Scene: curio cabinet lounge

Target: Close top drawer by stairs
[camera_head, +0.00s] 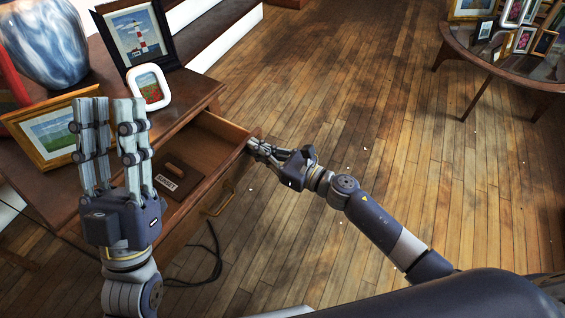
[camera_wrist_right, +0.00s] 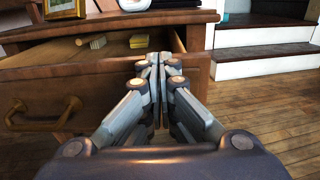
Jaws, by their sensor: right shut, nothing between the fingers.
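The wooden cabinet's top drawer (camera_head: 236,133) by the stairs stands pulled out in the head view. Its front panel and brass handle (camera_head: 221,201) face right, toward the open floor. My right gripper (camera_head: 254,146) is shut and empty, its fingertips at the far end of the drawer front's upper edge. In the right wrist view the shut fingertips (camera_wrist_right: 157,57) overlap the drawer front (camera_wrist_right: 90,85) near its right end; whether they touch it I cannot tell. My left gripper (camera_head: 110,100) is raised in front of the cabinet top, its fingers parallel and apart, holding nothing.
A brown block (camera_head: 184,171) and a labelled box (camera_head: 168,184) lie in the drawer. Picture frames (camera_head: 140,40) and a blue-white vase (camera_head: 42,45) stand on the cabinet. Stairs (camera_head: 215,35) rise behind. A round table (camera_head: 480,55) is far right.

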